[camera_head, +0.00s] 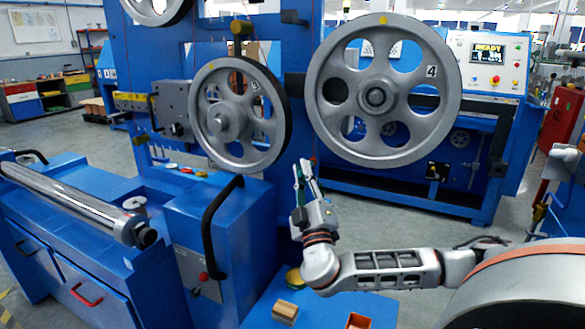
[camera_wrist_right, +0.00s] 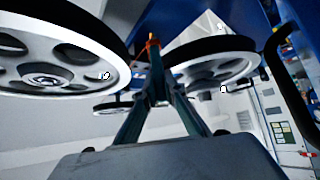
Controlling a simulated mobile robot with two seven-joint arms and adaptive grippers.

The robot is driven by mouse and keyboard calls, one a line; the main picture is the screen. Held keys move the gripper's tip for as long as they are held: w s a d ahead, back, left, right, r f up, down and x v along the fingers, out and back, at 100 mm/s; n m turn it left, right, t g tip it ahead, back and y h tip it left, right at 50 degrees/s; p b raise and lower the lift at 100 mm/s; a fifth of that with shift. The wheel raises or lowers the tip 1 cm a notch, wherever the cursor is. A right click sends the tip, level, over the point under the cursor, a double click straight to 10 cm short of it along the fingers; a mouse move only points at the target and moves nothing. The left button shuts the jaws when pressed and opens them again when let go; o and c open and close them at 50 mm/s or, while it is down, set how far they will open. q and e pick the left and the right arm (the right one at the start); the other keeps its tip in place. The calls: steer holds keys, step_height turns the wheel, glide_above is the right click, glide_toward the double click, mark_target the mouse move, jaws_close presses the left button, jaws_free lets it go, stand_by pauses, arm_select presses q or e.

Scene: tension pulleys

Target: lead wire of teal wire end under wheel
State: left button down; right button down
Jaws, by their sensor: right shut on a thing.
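My right gripper (camera_head: 304,168) is raised in front of the blue machine, between and below two large grey spoked wheels. The wheel marked 4 (camera_head: 327,52) is up and to its right; another numbered wheel (camera_head: 211,80) is up and to its left. In the right wrist view the gripper's fingers (camera_wrist_right: 157,90) converge on a thin dark piece with an orange tip (camera_wrist_right: 152,43), which appears to be the teal wire end. Wheels show on both sides there, apart from the fingertips. The rest of the wire cannot be made out. My left gripper is out of view.
A third wheel (camera_head: 157,8) is cut off at the top. A blue cabinet with a metal roller (camera_head: 75,203) stands at left, with a black handle (camera_head: 212,225) near my arm.

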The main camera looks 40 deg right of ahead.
arm_select(q)
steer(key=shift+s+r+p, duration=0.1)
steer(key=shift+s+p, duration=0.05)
steer(key=shift+p, duration=0.3)
arm_select(e)
steer(key=s, duration=0.1)
steer(key=s+d+f, duration=0.1)
steer(key=s, duration=0.1)
steer(key=s+d, duration=0.1)
steer(key=s, duration=0.1)
steer(key=shift+s+f, duration=0.1)
steer(key=shift+f, duration=0.05)
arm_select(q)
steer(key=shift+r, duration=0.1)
arm_select(e)
steer(key=shift+d, duration=0.1)
